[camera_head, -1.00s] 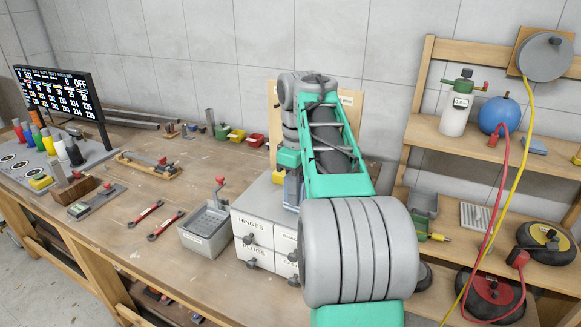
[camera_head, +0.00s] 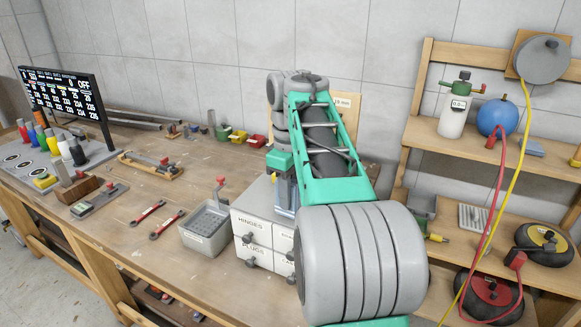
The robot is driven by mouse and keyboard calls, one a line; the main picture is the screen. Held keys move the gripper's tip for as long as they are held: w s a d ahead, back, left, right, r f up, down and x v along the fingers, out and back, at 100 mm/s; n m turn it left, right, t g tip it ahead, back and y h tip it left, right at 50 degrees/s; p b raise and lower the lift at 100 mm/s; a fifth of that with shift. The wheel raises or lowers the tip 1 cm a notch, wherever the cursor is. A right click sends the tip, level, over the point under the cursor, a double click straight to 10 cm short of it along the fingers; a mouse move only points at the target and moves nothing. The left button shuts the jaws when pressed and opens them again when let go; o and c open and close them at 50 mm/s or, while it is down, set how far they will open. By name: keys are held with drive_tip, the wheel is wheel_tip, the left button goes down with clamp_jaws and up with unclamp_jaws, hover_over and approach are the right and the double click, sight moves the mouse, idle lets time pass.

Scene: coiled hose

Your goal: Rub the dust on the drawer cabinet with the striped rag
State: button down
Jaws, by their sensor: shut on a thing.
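The drawer cabinet (camera_head: 252,226) is a white block with labelled fronts and dark knobs, standing on the workbench. My arm hides much of its right side and top. My gripper (camera_head: 285,190) points down over the cabinet top, just below the green wrist part. It is shut on a bluish-grey cloth, the striped rag (camera_head: 286,206), which is small in view and partly hidden; its stripes are hard to make out. The rag is at the cabinet top, but I cannot tell whether it touches. I cannot make out the dust.
Two red wrenches (camera_head: 157,218) lie on the workbench (camera_head: 140,255). Shelves with a red hose (camera_head: 493,195) and yellow hose (camera_head: 518,190) are at right.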

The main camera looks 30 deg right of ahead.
drive_tip(key=shift+r+p, duration=2.75)
drive_tip(key=shift+r, duration=0.6)
